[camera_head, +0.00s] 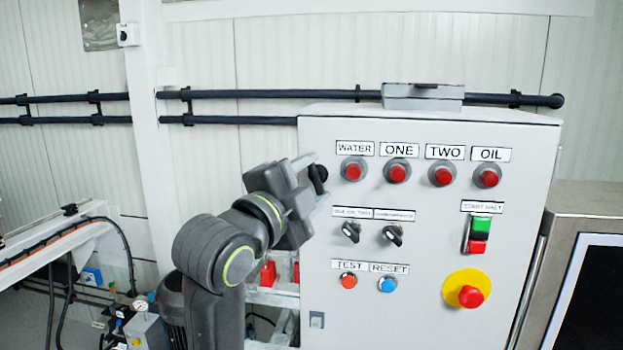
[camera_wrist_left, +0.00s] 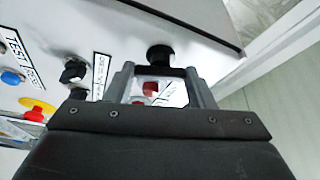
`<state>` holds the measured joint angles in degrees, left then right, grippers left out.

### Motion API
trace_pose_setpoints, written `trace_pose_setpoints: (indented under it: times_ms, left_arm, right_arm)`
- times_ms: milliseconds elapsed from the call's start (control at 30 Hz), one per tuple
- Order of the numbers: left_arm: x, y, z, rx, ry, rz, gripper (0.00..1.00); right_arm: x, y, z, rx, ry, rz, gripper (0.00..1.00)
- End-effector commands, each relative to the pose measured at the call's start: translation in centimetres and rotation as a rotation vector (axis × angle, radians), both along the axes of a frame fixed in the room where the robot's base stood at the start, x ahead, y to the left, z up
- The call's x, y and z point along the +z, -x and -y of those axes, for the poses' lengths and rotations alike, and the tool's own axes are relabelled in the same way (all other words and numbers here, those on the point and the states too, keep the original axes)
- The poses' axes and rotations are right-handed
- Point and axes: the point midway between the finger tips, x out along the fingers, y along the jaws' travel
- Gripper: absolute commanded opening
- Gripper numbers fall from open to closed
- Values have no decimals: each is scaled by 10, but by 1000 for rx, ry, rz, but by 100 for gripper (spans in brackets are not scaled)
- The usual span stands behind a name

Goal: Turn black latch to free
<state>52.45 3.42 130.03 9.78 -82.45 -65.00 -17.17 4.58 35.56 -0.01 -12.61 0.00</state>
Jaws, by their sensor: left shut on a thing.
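The black latch (camera_head: 317,174) is a round black knob near the left edge of the grey control panel (camera_head: 420,290), left of the WATER button. My left gripper (camera_head: 318,186) reaches it from the left, with one finger above it and one below. In the left wrist view the black latch (camera_wrist_left: 159,54) sits between the two grey fingertips (camera_wrist_left: 160,69), and the jaws are shut on it. The fingers and gripper body hide part of the latch, so how far it is turned cannot be told. My right gripper is in neither view.
Red buttons (camera_head: 397,172) line the panel's top. Two black rotary switches (camera_head: 351,231) (camera_head: 392,235) protrude below them. A red emergency stop (camera_head: 470,296) on a yellow disc is at lower right. A steel cabinet (camera_head: 590,200) stands at the right. Dark pipes (camera_head: 240,95) run along the wall behind.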

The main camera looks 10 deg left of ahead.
Motion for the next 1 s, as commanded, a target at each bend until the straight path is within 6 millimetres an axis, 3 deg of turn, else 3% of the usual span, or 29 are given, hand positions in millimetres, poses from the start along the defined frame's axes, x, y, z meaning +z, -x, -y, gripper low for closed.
trace_pose_setpoints:
  times_ms: [400,1000]
  left_arm:
    - [2,0,-1,3,-269,-8,26]
    - [2,0,-1,4,-344,-10,26]
  right_arm:
    - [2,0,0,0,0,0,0]
    - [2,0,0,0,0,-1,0]
